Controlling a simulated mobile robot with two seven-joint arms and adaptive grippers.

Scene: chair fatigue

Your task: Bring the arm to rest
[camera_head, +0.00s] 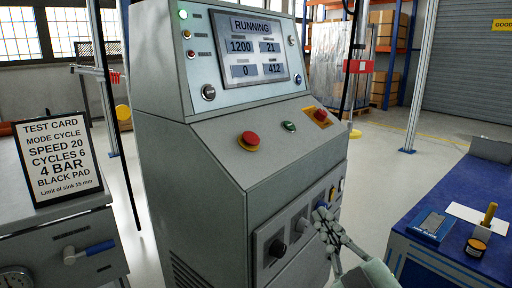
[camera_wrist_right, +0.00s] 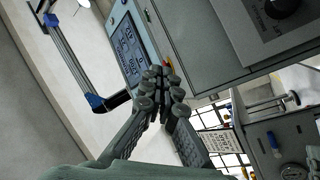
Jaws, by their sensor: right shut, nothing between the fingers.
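My right gripper (camera_head: 326,220) is at the lower right of the head view, in front of the grey control cabinet's (camera_head: 205,190) lower panel, near its dark knobs (camera_head: 277,248). Its fingers are shut and empty; whether they touch the panel I cannot tell. In the right wrist view the fingertips (camera_wrist_right: 165,82) meet in the middle, with part of the cabinet and a large dark knob (camera_wrist_right: 283,8) at upper right. My left gripper is not in view.
The cabinet's screen (camera_head: 252,48) reads RUNNING. A red button (camera_head: 249,141) sits on its slope. A test card (camera_head: 57,158) stands on a grey unit at left. A blue bench (camera_head: 440,200) at right holds a blue box (camera_head: 431,226) and a yellow-handled stamp (camera_head: 488,215).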

